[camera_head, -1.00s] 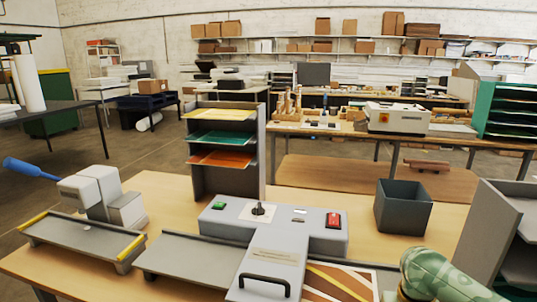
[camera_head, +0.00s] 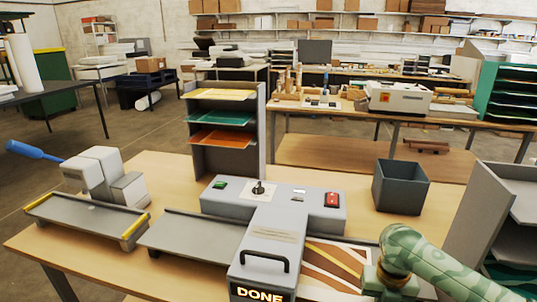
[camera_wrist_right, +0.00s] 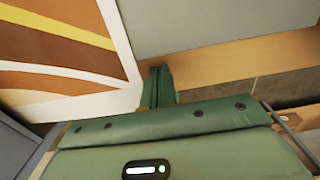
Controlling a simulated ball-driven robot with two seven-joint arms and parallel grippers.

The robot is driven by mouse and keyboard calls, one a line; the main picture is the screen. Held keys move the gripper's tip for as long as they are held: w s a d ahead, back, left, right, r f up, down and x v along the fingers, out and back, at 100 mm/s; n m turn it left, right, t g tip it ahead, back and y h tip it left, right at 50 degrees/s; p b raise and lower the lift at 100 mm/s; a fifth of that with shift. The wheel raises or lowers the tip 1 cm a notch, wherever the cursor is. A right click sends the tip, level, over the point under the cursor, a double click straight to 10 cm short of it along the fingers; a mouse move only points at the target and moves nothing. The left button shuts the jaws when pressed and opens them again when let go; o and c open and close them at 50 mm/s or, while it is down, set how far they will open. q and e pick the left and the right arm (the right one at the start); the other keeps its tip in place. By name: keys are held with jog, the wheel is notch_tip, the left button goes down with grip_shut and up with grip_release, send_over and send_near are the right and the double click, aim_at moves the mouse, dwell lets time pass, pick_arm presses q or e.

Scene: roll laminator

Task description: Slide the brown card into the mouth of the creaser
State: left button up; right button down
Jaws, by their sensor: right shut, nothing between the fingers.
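The brown card (camera_head: 328,262), striped brown, white and yellow, lies flat on the right side of the grey machine with a black handle (camera_head: 265,245), which I take to be the creaser. The card's left part is hidden by the machine's hood, so I cannot tell how deep it sits. A lit "DONE" sign (camera_head: 257,294) shows on the machine's front. In the right wrist view the card (camera_wrist_right: 65,50) lies left of my right gripper (camera_wrist_right: 158,88). That gripper is shut and empty, close beside the card's edge; I cannot tell whether it touches. My left gripper is not in view.
A grey feed tray (camera_head: 190,238) lies left of the machine. Further left stands a lever device with a blue handle (camera_head: 36,151). A shelf of coloured sheets (camera_head: 225,130) stands behind. A dark bin (camera_head: 400,186) and a grey rack (camera_head: 500,200) stand on the right.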

jog(key=shift+w+a+p, duration=0.2)
jog(key=shift+a+p, duration=0.05)
jog(key=shift+a, duration=0.4)
jog(key=shift+w+a+p, duration=0.15)
jog(key=shift+a+p, duration=0.1)
jog(key=shift+a, duration=0.4)
jog(key=shift+s+d+p, duration=0.2)
jog(key=shift+d, duration=0.45)
jog(key=shift+s+d+p, duration=0.15)
jog(key=shift+d+p, duration=0.05)
jog(key=shift+d, duration=0.4)
notch_tip(320, 180, up, 14)
jog(key=p, duration=1.6)
jog(key=shift+a, duration=0.1)
